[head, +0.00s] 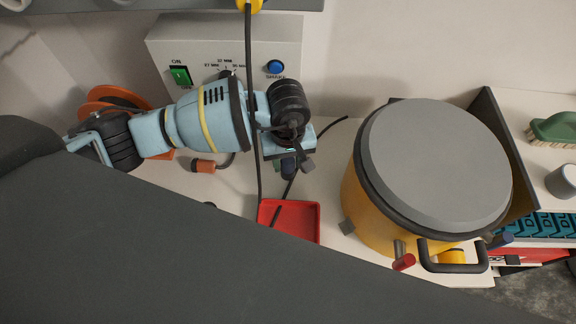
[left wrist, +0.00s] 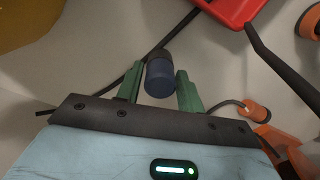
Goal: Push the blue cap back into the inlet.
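A dark blue cap (left wrist: 160,78) with a darker far end sits between the green fingers of my left gripper (left wrist: 160,92) in the left wrist view. The fingers appear to close on both its sides. In the head view my left gripper (head: 289,160) is over the bench, left of the yellow pot (head: 365,215); the cap (head: 289,168) shows small beneath it. I cannot tell which is the inlet. My right gripper is out of view.
A grey control box (head: 225,50) stands behind the arm. Orange-ended cable (head: 204,166) and black cables cross the bench. Blue racks (head: 545,226) and a green brush (head: 553,128) are at right.

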